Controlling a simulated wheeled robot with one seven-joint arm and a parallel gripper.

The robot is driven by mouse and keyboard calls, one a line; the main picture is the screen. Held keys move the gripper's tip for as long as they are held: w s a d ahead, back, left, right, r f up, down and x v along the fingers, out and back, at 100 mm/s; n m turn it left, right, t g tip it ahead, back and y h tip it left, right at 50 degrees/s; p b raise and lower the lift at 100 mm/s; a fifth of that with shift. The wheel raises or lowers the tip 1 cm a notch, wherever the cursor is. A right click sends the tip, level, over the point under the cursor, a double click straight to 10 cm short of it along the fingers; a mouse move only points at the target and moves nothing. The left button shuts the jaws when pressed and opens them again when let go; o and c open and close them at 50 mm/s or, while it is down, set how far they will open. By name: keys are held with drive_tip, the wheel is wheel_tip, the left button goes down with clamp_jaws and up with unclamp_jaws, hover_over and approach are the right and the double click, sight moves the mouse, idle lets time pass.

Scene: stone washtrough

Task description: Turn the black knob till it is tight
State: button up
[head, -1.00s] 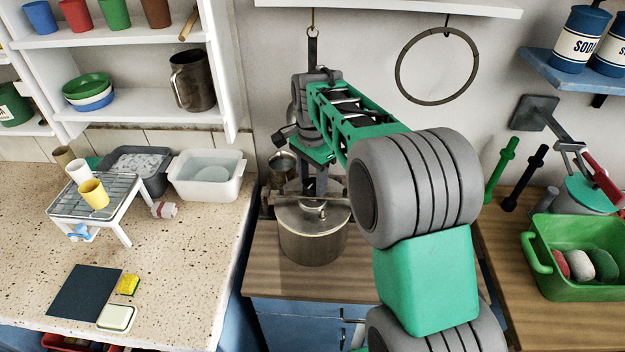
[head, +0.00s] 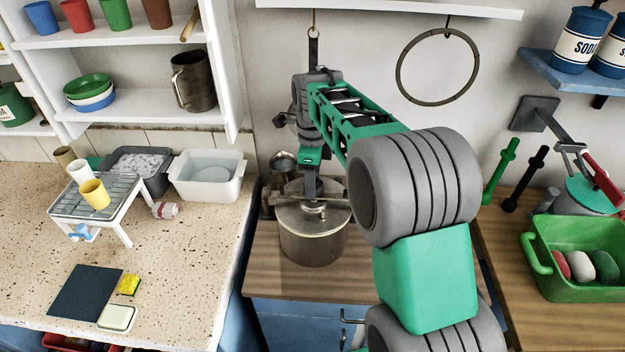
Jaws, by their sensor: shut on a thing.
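A steel pot (head: 312,248) with a flat metal lid (head: 318,222) stands on the wooden counter in the middle of the head view. A metal bar (head: 338,203) runs across above the lid. My gripper (head: 311,190) points straight down over the middle of the bar and is seen nearly edge-on. It is shut on the black knob at the bar's centre. The knob itself is hidden behind my fingers, so its turn and its tightness cannot be seen.
A small metal vessel (head: 283,163) stands close behind the pot. A white basin (head: 207,178) is on the speckled counter to the left. A green tub (head: 575,285) is on the right counter. A shelf and a hanging ring (head: 437,103) are on the wall behind.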

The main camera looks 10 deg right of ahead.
drive_tip(key=shift+m, duration=0.9)
drive_tip(key=o, duration=1.4)
drive_tip(key=shift+c, duration=0.2)
drive_tip(key=shift+r, duration=0.1)
wheel_tip(320, 180, up, 8)
drive_tip(key=shift+f+b, duration=0.2)
drive_tip(key=shift+b, duration=0.35)
